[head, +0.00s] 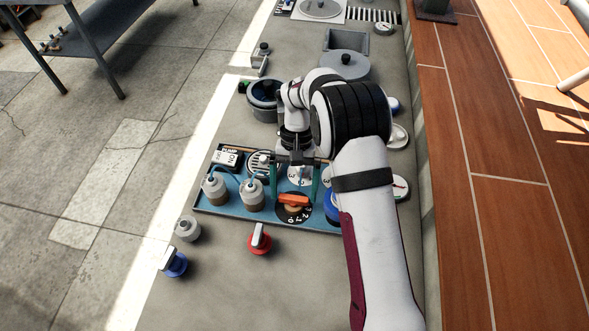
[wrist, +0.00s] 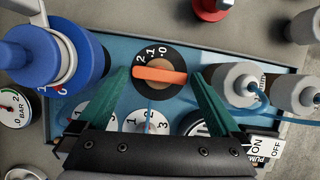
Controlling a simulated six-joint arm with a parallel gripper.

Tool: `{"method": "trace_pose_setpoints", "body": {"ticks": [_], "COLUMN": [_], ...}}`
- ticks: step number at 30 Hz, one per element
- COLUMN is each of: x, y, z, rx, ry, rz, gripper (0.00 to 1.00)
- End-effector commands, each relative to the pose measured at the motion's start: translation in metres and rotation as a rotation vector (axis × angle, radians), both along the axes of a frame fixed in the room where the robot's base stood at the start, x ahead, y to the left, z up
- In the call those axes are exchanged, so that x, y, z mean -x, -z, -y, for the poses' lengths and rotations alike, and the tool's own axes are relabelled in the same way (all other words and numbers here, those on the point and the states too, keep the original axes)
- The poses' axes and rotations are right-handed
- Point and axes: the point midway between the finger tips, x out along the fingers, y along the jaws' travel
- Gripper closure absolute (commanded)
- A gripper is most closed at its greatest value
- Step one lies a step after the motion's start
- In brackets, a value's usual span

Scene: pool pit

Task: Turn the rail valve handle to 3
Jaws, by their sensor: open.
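The valve handle (head: 294,200) is an orange bar on a round black dial (head: 292,216) set in the blue panel. White numbers 0, 1 and 2 show along the dial's near edge; I cannot make out a 3. In the wrist view the handle (wrist: 160,75) lies nearly crosswise on the dial (wrist: 158,55). My gripper (head: 294,194) is open above the panel, its green fingers near the two ends of the handle. In the wrist view my gripper (wrist: 160,78) has the bar between its fingertips, with no clear contact.
Grey fittings with blue hoses (head: 252,193) stand left of the dial. A blue valve (wrist: 45,60) stands close beside one finger. White gauges (wrist: 146,121) sit under my gripper. A red valve (head: 260,240) and a blue one (head: 173,262) stand off the panel on the concrete.

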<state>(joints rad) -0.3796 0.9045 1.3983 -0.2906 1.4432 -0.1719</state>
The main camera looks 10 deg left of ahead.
Motion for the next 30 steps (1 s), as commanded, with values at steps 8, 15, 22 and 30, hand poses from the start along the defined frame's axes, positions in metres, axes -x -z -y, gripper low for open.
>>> {"method": "trace_pose_setpoints", "body": {"ticks": [8,15,22,30], "x": [-0.03,-0.053,-0.057,-0.057], "y": [-0.07,-0.125,-0.138,-0.138], "z": [-0.003,-0.004,-0.004,-0.004], "rx": [-0.003,0.0,0.0,0.0], "ry": [0.003,-0.001,0.0,0.0], "rz": [0.008,0.006,0.003,0.002], "gripper": [0.0,0.0,0.0,0.0]}}
